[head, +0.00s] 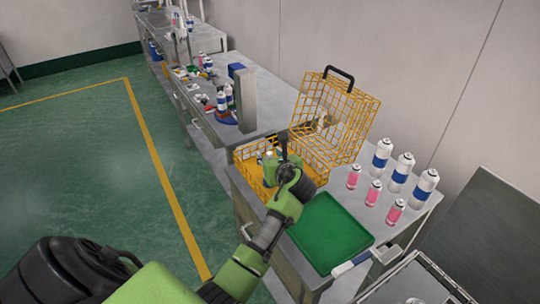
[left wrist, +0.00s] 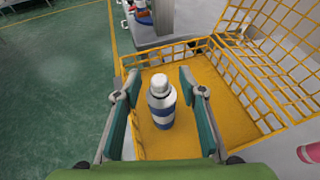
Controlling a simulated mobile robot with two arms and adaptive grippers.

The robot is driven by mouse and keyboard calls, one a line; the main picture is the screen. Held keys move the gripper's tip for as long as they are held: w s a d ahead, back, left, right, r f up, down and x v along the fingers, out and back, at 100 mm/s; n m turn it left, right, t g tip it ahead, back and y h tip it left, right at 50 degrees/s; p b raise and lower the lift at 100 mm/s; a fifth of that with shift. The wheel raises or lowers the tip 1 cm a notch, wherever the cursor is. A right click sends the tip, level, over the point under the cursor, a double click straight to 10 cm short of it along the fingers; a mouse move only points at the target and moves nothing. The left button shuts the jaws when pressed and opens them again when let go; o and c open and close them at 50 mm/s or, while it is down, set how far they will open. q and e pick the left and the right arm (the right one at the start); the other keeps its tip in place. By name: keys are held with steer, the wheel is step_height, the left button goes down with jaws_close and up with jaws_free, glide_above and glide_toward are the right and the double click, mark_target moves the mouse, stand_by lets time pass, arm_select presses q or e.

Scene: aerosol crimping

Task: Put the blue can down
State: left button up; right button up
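The blue can (left wrist: 161,103), white with a blue band, stands upright in the yellow wire basket (left wrist: 228,122) in the left wrist view. My left gripper (left wrist: 160,82) is open around it, one finger on each side, with a visible gap on both sides. In the head view my left gripper (head: 276,158) reaches down into the basket (head: 249,148), whose lid (head: 340,108) stands open. The gripper mostly hides the can there. My right gripper is not in view.
A green tray (head: 330,232) lies empty in front of the basket. Several pink cans (head: 374,193) and blue-banded cans (head: 402,172) stand on the table to the right. A grey post (head: 245,100) stands on the adjoining table, near more cans.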

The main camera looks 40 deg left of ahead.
arm_select(q)
steer(key=b+v, duration=0.1)
steer(key=v, duration=1.1)
steer(key=shift+w+r, duration=0.1)
steer(key=shift+r, duration=0.05)
